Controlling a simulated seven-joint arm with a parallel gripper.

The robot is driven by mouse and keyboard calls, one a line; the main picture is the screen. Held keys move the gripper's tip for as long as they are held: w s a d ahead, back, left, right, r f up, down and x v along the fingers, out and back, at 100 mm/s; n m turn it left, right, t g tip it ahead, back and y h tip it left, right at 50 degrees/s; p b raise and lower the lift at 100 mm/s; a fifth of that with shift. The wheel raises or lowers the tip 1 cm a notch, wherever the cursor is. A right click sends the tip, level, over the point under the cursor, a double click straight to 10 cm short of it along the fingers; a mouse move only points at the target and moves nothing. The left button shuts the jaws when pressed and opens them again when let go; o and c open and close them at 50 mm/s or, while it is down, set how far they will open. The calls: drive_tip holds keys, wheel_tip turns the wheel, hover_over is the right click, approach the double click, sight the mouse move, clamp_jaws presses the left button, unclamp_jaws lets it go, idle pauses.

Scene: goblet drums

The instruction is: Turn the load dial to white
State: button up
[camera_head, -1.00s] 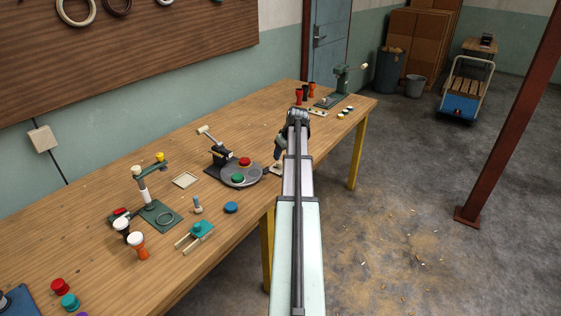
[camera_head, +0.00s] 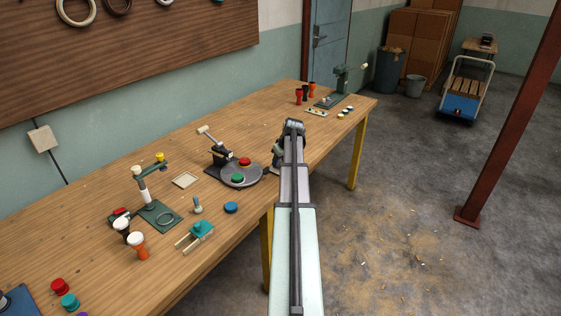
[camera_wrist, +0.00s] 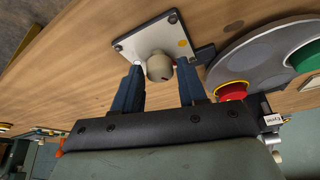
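The load dial (camera_wrist: 159,68) is a beige round knob on a pale square plate (camera_wrist: 135,44) with a yellow dot near its right side; it shows in the wrist view. Where the knob points I cannot tell. My gripper (camera_wrist: 161,76) is open, with one blue finger on each side of the knob and small gaps visible. Contact is not clear. In the head view my gripper (camera_head: 279,156) is dark and sits at the front edge of the table, beside the turntable. My arm hides most of the dial there.
The grey turntable (camera_head: 226,177) with a red piece (camera_head: 245,161) and a green piece (camera_head: 238,178) is close by; it also shows at right in the wrist view (camera_wrist: 250,60). A blue disc (camera_head: 231,207) and a teal fixture (camera_head: 200,231) lie nearer on the wooden table (camera_head: 120,185).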

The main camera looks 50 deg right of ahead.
drive_tip(key=c, duration=0.7)
drive_tip(key=shift+m, duration=0.3)
drive_tip(key=m+h, duration=0.1)
drive_tip(key=m, duration=0.3)
drive_tip(key=shift+w+a+m+g+h, duration=0.2)
drive_tip(key=shift+m+g+h, duration=0.1)
drive_tip(key=shift+g+h, duration=0.1)
drive_tip(key=m+g, duration=0.1)
drive_tip(key=m, duration=0.1)
drive_tip(key=m+g+h, duration=0.1)
drive_tip(key=m, duration=0.2)
drive_tip(key=shift+w+m, duration=0.1)
drive_tip(key=shift+m, duration=0.2)
drive_tip(key=m, duration=0.2)
drive_tip(key=m+g, duration=0.1)
drive_tip(key=m, duration=0.1)
drive_tip(key=m+g, duration=0.1)
drive_tip(key=m, duration=0.1)
drive_tip(key=shift+w, duration=0.25)
drive_tip(key=m+g, duration=0.1)
drive_tip(key=m, duration=0.2)
drive_tip(key=m+g+y, duration=0.1)
drive_tip(key=m, duration=0.2)
drive_tip(key=shift+w+g, duration=0.1)
drive_tip(key=shift+g, duration=0.2)
drive_tip(key=shift+m, duration=0.4)
